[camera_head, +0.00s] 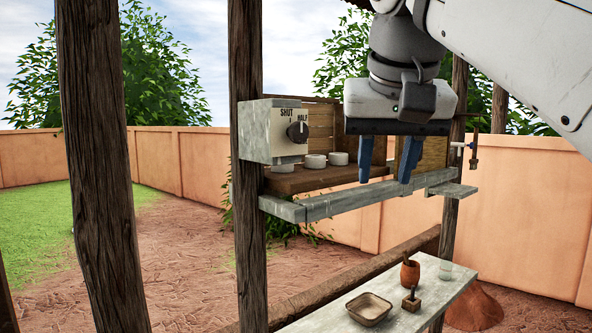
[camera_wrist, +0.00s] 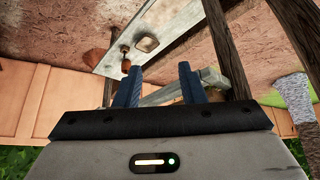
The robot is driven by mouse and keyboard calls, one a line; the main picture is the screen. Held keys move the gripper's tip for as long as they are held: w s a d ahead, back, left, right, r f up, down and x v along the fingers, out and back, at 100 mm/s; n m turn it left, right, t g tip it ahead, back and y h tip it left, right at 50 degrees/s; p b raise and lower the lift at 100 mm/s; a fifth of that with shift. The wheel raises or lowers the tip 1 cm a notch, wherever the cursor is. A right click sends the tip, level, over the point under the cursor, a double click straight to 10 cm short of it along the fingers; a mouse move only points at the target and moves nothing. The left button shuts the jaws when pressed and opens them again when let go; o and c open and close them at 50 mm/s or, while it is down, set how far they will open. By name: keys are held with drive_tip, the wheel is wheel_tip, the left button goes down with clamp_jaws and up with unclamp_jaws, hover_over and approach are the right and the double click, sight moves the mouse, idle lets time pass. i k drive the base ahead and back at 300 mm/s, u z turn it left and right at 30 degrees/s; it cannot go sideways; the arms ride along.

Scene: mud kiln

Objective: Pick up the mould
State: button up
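My gripper (camera_head: 384,178) is open and empty, fingers pointing down, in front of the upper shelf in the head view. Both blue fingers stand apart in the wrist view (camera_wrist: 160,82). On the lower pale bench (camera_head: 445,297) lie a shallow tan square dish (camera_head: 370,308) and a small block with an upright handle (camera_head: 411,302). I cannot tell for sure which is the mould; the block looks like a small stamp or mould. The dish (camera_wrist: 146,44) and the block (camera_wrist: 125,48) also show beyond the fingers in the wrist view. My gripper is well above both.
An orange pot (camera_head: 410,272) and a clear glass (camera_head: 445,270) stand farther back on the bench. White cups (camera_head: 315,161) sit on the upper shelf beside a box with a "SHUT/HALF" knob (camera_head: 297,132). Wooden posts (camera_head: 249,220) and a grey rail (camera_head: 345,199) are obstacles.

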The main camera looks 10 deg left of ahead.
sight(286, 168)
drive_tip(key=z, duration=0.25)
drive_tip(key=i, duration=0.75)
drive_tip(key=u, duration=0.35)
drive_tip(key=i, duration=1)
drive_tip(key=u, duration=0.75)
drive_tip(key=i, duration=0.25)
drive_tip(key=u, duration=0.25)
